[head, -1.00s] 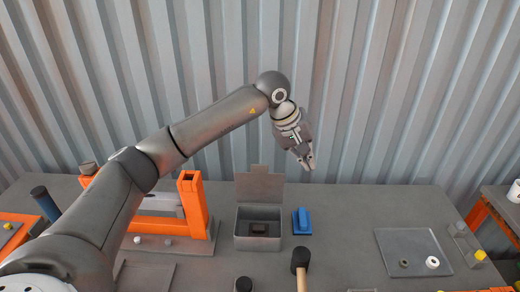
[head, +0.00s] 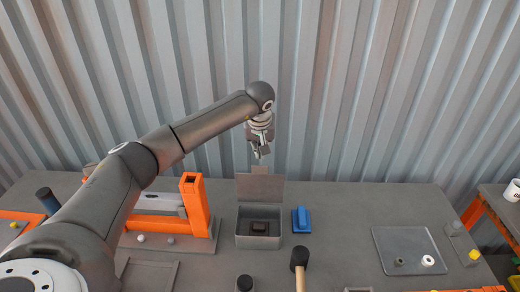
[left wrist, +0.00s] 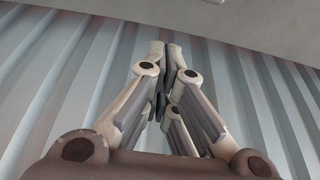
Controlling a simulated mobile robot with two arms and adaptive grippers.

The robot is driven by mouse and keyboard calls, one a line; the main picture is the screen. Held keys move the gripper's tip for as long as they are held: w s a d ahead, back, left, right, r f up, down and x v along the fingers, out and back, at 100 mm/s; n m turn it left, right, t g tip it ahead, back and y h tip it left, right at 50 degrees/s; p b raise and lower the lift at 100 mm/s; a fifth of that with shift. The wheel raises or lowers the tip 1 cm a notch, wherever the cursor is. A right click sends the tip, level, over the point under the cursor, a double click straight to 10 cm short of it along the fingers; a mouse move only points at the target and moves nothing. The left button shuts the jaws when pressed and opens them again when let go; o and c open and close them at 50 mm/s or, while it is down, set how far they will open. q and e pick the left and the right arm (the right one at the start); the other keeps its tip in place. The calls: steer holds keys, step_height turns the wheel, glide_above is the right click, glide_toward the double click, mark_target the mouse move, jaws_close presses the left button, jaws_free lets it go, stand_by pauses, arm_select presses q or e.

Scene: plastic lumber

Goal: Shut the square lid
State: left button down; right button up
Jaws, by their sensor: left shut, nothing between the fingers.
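The square lid (head: 259,188) stands raised, upright at the back of an open grey box (head: 258,241). A small tab sticks up from the lid's top edge. A dark block (head: 259,228) lies inside the box. My left gripper (head: 261,155) is above and just behind the raised lid, pointing down; I cannot tell whether it touches the tab. In the left wrist view the left gripper's fingers (left wrist: 165,60) are together and empty. My right gripper is in neither view.
A blue tool (head: 301,220) stands right of the box. A mallet (head: 299,259) lies in front. An orange frame (head: 194,205) stands to the left. A flat tray (head: 409,235) with small rings is on the right. The corrugated wall (head: 400,90) is close behind.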

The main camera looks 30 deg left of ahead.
arm_select(q)
steer(key=s, duration=0.1)
steer(key=s+d+p, duration=0.1)
steer(key=s+p, duration=0.1)
steer(key=shift+s+d+r, duration=0.2)
steer(key=shift+s+d, duration=0.1)
steer(key=shift+d, duration=0.1)
